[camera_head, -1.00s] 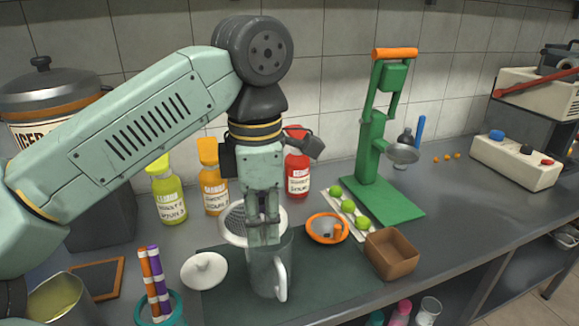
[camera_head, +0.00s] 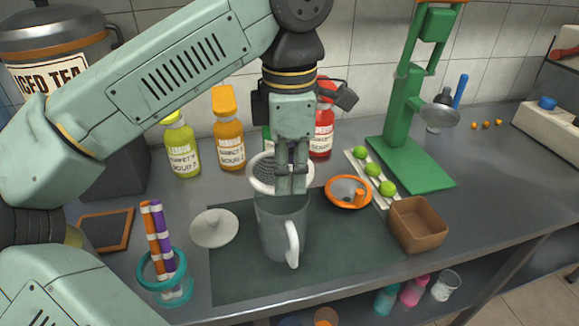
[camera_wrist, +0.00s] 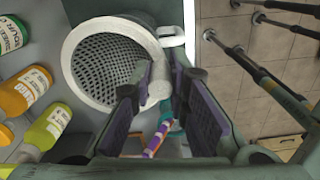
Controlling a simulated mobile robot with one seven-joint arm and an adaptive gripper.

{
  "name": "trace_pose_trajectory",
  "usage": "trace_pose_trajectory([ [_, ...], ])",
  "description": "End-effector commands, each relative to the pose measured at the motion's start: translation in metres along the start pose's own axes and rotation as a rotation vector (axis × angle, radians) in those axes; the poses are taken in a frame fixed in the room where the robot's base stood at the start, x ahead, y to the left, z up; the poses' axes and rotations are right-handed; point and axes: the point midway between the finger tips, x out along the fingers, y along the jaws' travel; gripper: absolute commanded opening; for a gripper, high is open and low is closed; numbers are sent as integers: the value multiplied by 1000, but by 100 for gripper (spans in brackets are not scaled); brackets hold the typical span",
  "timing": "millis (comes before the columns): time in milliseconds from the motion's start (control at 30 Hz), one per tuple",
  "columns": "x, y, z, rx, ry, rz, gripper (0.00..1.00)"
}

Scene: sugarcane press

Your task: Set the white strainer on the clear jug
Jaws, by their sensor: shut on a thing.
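The white strainer (camera_head: 263,178) has a round perforated bowl and hangs tilted behind my gripper (camera_head: 291,186). In the wrist view, the strainer's mesh (camera_wrist: 105,60) faces the camera, and its rim is beside the fingers (camera_wrist: 160,88). My gripper is shut on the strainer near its rim; the exact grip point is partly hidden by the fingers. The clear jug (camera_head: 275,232), grey-looking with a handle at its right front, stands upright on the dark mat. The strainer and fingertips appear just above and behind the jug's rim. Contact with the jug cannot be told.
A white lid (camera_head: 214,228) and a teal cup with straws (camera_head: 172,292) are left of the jug. An orange strainer (camera_head: 349,192), a brown box (camera_head: 417,226) and a green press (camera_head: 405,160) are right. Syrup bottles (camera_head: 228,135) stand behind. The mat's (camera_head: 340,265) front is clear.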

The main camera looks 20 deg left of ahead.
Motion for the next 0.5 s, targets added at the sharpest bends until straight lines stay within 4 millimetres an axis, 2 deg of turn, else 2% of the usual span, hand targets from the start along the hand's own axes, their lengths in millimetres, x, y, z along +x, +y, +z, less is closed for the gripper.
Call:
trace_pose_trajectory([
  [33,7,0,0,0,0,0,0],
  [500,44,0,0,1,-1,1,0],
])
